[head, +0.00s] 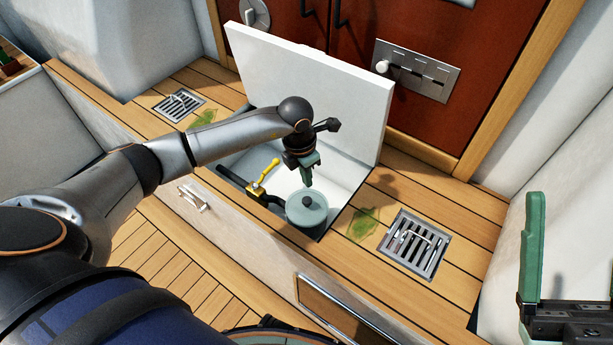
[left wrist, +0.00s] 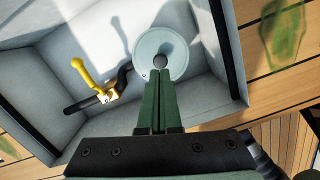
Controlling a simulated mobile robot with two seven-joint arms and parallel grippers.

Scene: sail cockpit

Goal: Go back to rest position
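My left gripper (head: 309,180) reaches down over the open cockpit locker, its tips just above the dark knob of a round grey-green canister (head: 306,212). In the left wrist view its two green fingers (left wrist: 160,78) are together with nothing visible between them. The knob (left wrist: 160,62) shows just past the tips; whether they touch it I cannot tell. My right gripper (head: 572,245) is at the right edge of the head view, one green finger upright and the other mostly cut off, with a wide gap between them.
The white locker lid (head: 310,85) stands raised behind my left gripper. A yellow-handled valve (head: 262,178) on a dark pipe sits in the locker beside the canister. Metal grates (head: 415,245) and green leaf-like patches (head: 364,223) lie on the wooden seat. The red panel (head: 440,115) rises behind.

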